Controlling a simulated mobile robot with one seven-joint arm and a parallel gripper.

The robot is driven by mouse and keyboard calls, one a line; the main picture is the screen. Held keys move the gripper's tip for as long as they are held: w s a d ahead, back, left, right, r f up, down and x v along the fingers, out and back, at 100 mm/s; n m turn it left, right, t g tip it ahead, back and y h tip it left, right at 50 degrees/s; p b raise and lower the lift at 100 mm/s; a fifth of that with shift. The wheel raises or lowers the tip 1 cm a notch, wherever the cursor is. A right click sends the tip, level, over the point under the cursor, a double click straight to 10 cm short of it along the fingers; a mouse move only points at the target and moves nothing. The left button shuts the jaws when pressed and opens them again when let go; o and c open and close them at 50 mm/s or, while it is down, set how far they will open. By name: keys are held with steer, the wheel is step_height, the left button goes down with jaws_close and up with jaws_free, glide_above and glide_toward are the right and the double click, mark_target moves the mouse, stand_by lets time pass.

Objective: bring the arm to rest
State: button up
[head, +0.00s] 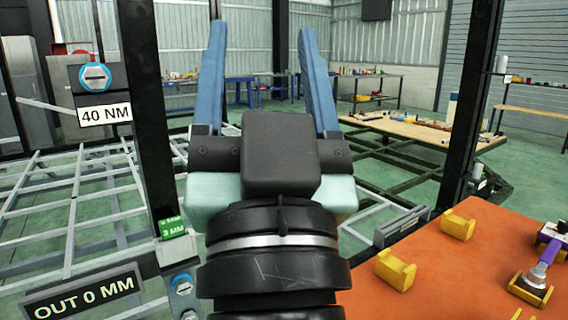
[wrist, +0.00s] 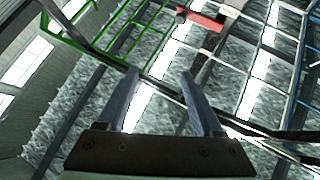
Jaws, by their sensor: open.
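My gripper (head: 262,60) stands in the middle of the head view, pointing up and away from me. Its two blue fingers are spread wide with nothing between them. In the wrist view my gripper (wrist: 158,85) also shows both fingers apart and empty, against the roof and metal beams. My arm's black wrist links rise from the bottom of the head view below it. The gripper touches nothing that I can see.
An orange tabletop (head: 440,260) at the lower right holds yellow blocks (head: 395,270) and a purple-handled tool (head: 541,265). A grey frame (head: 60,200) lies left. A wooden table (head: 425,131) stands behind.

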steer(key=s+d+r+t+h+p, duration=0.1)
steer(key=s+r+h+p, duration=0.1)
steer(key=r+p, duration=2.1)
step_height(320, 180, up, 3)
steer(key=shift+s+d+r, duration=0.1)
steer(key=shift+s+d, duration=0.05)
steer(key=shift+s, duration=0.45)
